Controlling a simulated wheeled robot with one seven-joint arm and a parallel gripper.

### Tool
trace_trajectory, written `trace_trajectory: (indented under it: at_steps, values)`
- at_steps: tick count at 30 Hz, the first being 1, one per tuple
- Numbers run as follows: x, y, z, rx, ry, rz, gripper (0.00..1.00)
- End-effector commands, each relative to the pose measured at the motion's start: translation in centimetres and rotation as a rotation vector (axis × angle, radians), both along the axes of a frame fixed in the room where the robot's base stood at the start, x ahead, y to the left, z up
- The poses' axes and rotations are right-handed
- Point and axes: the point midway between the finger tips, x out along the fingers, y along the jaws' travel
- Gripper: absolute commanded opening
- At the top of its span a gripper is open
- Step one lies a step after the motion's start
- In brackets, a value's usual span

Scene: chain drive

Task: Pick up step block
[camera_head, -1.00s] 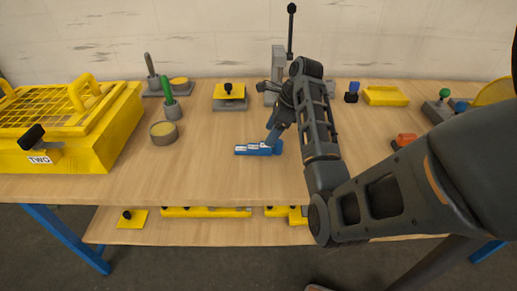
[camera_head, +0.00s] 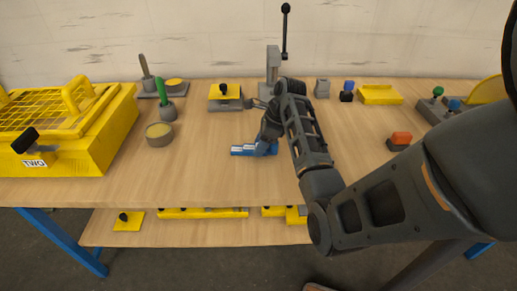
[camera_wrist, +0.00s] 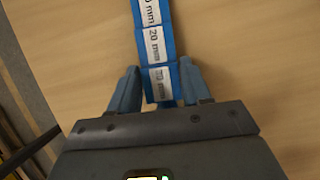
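The step block (camera_head: 240,150) is blue with white labels and lies on the bench top near its front middle. In the wrist view the step block (camera_wrist: 153,45) runs up between my fingertips, with "20 mm" readable on one label. My gripper (camera_head: 264,148) is low over its right end in the head view. In the wrist view my gripper (camera_wrist: 160,78) has its two blue fingers on either side of the block's near end, with narrow gaps seeming to show. The block's near end is partly hidden by the gripper body.
A yellow box marked TWO (camera_head: 75,135) stands at the left. A round cup (camera_head: 159,134) and a green-handled tool (camera_head: 167,105) stand behind left. A grey lever press (camera_head: 273,70) is at the back. An orange-topped block (camera_head: 400,140) is to the right. Bench left of the block is clear.

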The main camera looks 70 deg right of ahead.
Motion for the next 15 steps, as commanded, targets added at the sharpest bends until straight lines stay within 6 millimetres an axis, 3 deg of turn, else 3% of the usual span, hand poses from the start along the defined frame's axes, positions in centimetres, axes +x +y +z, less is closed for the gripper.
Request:
trace_trajectory:
  at_steps: [2,13,15]
  values:
    - [0.01,0.00,0.01,0.000,0.000,0.000,0.40]
    - [0.00,0.00,0.02,0.000,0.000,0.000,0.04]
    - [0.02,-0.02,0.09,-0.001,-0.001,0.001,0.03]
